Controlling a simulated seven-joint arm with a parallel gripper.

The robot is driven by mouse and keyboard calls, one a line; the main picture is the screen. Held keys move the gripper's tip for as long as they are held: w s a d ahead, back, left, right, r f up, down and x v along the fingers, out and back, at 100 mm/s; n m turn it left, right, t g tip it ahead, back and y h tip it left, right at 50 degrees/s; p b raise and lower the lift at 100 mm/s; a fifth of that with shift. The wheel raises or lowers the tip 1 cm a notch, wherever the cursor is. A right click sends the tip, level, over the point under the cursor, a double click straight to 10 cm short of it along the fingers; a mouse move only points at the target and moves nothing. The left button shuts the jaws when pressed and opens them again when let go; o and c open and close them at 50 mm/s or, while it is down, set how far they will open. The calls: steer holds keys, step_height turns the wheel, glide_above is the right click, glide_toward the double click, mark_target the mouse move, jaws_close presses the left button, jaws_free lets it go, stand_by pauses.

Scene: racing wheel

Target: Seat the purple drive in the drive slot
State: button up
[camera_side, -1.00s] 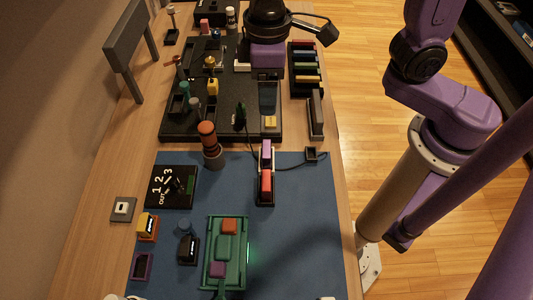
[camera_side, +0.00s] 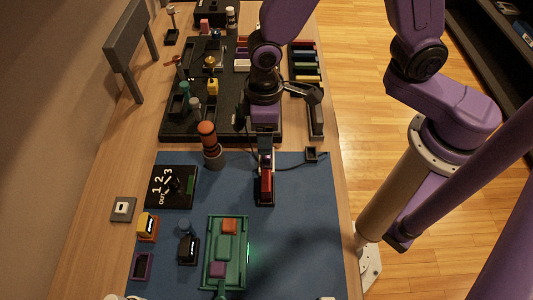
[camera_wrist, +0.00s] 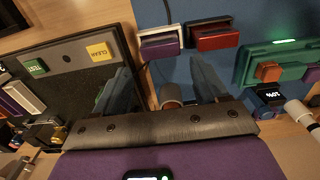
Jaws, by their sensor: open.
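A purple block (camera_wrist: 160,47), likely the purple drive, sits in a pale-edged holder in the wrist view, end to end with a red block (camera_wrist: 214,40). In the side view the red block (camera_side: 265,184) shows, while my gripper hides most of the purple one. My gripper (camera_side: 265,143) points down over the purple block's end of the holder. In the wrist view my gripper (camera_wrist: 165,80) has its two bluish fingers wide apart with nothing between them; the purple block lies beyond the fingertips. I cannot tell which opening is the drive slot.
A dark panel (camera_side: 180,130) with several fixtures lies behind. An orange-brown knobbed post (camera_side: 208,140) stands left of my gripper. A green tray (camera_side: 243,222) with orange, green and purple blocks lies in front. A cable runs right to a small black socket (camera_side: 311,154). The blue mat's right part is clear.

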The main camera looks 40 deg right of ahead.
steer(key=shift+s+d+f, duration=0.1)
steer(key=shift+s+f, duration=0.05)
steer(key=shift+f, duration=2.5)
steer(key=c, duration=0.9)
